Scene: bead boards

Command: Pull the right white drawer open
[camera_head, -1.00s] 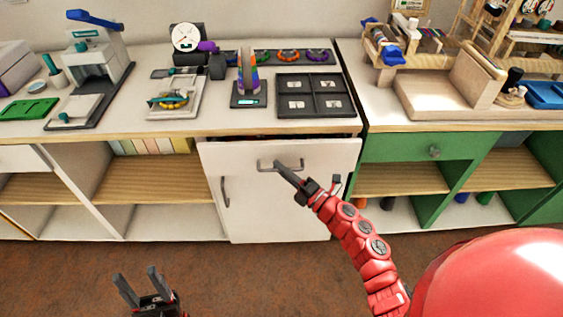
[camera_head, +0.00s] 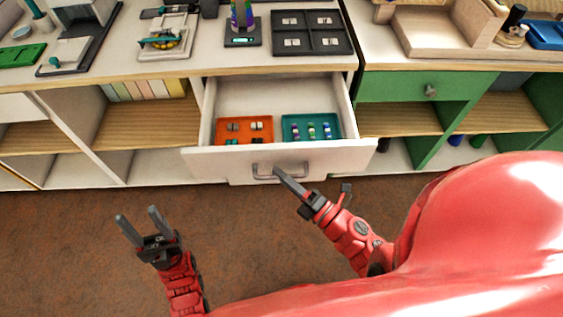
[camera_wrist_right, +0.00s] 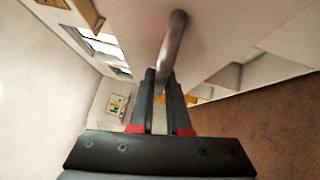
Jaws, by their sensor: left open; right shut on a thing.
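The right white drawer (camera_head: 215,163) stands pulled out from the white cabinet, and its inside shows. An orange tray (camera_head: 244,142) and a teal tray (camera_head: 285,138) with small pieces lie in it. My right gripper (camera_head: 279,174) is shut on the drawer's grey bar handle (camera_head: 262,168). In the right wrist view the handle (camera_wrist_right: 176,35) runs in between the fingers of this gripper (camera_wrist_right: 161,80). My left gripper (camera_head: 138,226) is open and empty over the floor, apart from the cabinet.
The worktop above holds a dark compartment tray (camera_head: 312,52), a rainbow-coloured item on a stand (camera_head: 242,40) and a press-like device (camera_head: 85,35). A green drawer (camera_head: 400,88) is at the right, shut. The brown floor (camera_head: 80,240) in front is clear.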

